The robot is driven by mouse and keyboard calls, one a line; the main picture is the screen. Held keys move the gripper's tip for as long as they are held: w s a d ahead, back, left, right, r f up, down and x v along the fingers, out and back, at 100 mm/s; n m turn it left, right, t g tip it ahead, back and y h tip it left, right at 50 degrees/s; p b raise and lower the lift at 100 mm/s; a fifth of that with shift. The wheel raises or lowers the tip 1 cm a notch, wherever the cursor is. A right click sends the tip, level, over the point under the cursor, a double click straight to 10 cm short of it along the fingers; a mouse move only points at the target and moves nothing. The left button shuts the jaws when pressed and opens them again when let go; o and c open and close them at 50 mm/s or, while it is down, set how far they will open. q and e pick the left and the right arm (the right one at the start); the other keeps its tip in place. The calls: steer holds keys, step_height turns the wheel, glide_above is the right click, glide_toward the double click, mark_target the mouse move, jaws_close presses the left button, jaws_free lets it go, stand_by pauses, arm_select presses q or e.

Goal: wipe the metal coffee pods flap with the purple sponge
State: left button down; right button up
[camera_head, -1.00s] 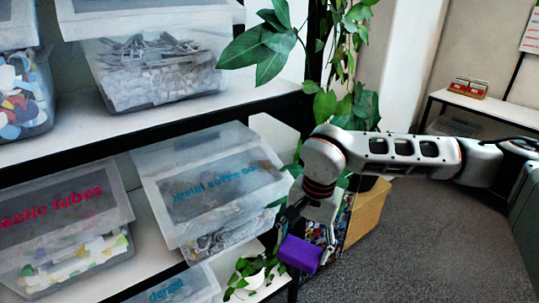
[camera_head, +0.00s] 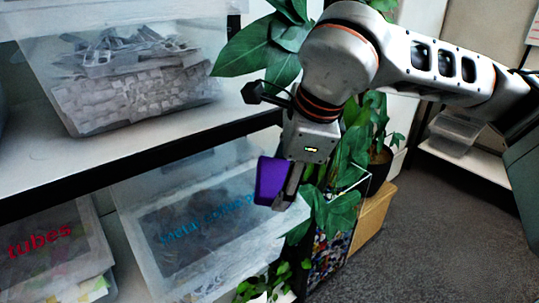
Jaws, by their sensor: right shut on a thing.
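The metal coffee pods flap (camera_head: 200,228) is the translucent sloping lid with blue lettering on the lower shelf, left of centre; the end of its lettering is covered. My right gripper (camera_head: 284,190) is shut on the purple sponge (camera_head: 270,180). The sponge overlaps the flap's upper right corner in the picture. I cannot tell whether it touches the flap or hovers over it. My left gripper is out of view.
A clear bin of metal-coloured pieces (camera_head: 130,85) stands on the upper shelf (camera_head: 40,160), whose dark front edge runs just above the flap. A red-lettered bin (camera_head: 50,245) is at left. Plant leaves (camera_head: 345,175) crowd my right gripper. Carpet (camera_head: 440,235) is clear at right.

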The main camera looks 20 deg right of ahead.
steer(key=shift+w, duration=0.5)
steer(key=shift+a+f+b, duration=0.1)
steer(key=shift+f+b, duration=0.3)
steer(key=shift+f, duration=0.25)
steer(key=b+x, duration=0.1)
steer(key=x, duration=0.2)
steer(key=shift+f+b, duration=0.25)
steer(key=shift+b, duration=0.15)
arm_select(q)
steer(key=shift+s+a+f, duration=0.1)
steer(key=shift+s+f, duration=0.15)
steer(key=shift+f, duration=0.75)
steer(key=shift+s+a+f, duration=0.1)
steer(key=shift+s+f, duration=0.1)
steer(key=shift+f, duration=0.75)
arm_select(e)
steer(key=shift+w+a+f, duration=0.1)
steer(key=shift+w+f, duration=0.25)
steer(key=shift+f, duration=0.1)
arm_select(q)
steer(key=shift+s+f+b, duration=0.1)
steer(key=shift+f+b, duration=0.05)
steer(key=shift+b, duration=0.15)
